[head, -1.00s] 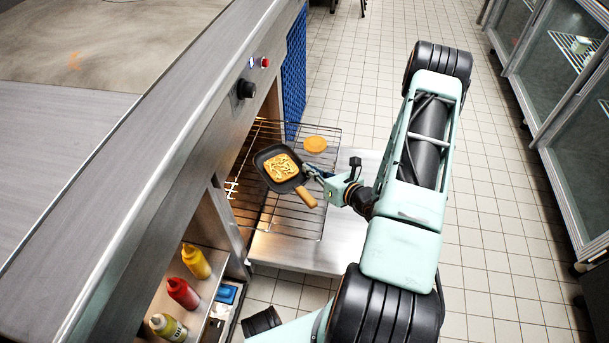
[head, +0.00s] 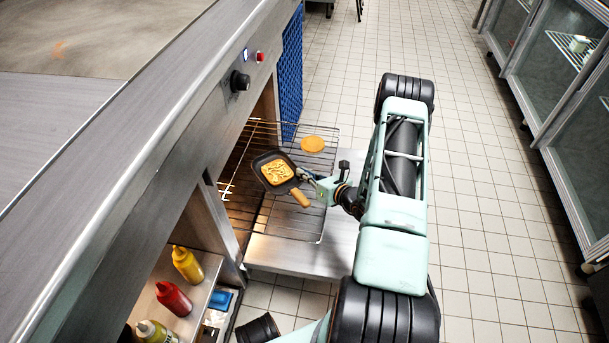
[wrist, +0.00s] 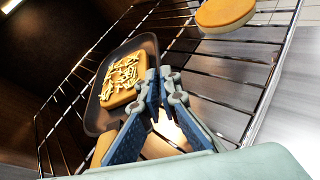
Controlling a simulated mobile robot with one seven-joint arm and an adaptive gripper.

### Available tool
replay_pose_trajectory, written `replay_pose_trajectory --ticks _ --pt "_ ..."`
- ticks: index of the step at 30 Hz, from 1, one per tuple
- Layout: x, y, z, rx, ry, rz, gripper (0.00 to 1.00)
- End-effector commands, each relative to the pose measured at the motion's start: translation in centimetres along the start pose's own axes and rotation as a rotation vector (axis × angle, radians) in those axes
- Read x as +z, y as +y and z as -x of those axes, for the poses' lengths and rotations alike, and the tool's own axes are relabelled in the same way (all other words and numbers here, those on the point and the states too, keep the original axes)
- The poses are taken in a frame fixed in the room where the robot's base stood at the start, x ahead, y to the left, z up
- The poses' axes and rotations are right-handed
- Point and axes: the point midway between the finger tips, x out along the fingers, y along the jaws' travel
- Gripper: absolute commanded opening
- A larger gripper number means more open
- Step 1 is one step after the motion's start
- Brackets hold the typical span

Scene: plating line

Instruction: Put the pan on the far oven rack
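The dark square pan (head: 261,162) has a wooden handle (head: 301,198) and holds a yellow-brown slab of food (head: 276,172). It is over the wire oven rack (head: 283,228); I cannot tell if it touches the wires. My gripper (head: 303,175) is at the pan's right side, near the handle. In the wrist view the fingertips (wrist: 160,76) are close together at the rim of the pan (wrist: 93,115), and the gripper looks shut on it. The rack (wrist: 222,60) shows beneath. Part of the handle is hidden behind the left finger.
A round orange-brown disc (head: 312,144) lies on the rack beyond the pan. The steel counter (head: 90,130) with a knob (head: 240,81) stands at left. Squeeze bottles (head: 187,264) stand on a low shelf. Tiled floor at right is clear.

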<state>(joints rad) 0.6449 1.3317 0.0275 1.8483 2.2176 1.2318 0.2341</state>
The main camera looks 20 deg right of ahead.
Motion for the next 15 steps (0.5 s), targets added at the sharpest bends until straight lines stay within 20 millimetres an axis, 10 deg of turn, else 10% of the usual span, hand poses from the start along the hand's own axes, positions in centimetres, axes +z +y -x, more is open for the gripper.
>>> replay_pose_trajectory --ticks 9,15 --pt "0.13 -0.02 -0.1 0.001 -0.007 0.0 0.0" --pt "-0.12 -0.06 -0.03 0.0 0.0 0.0 0.22"
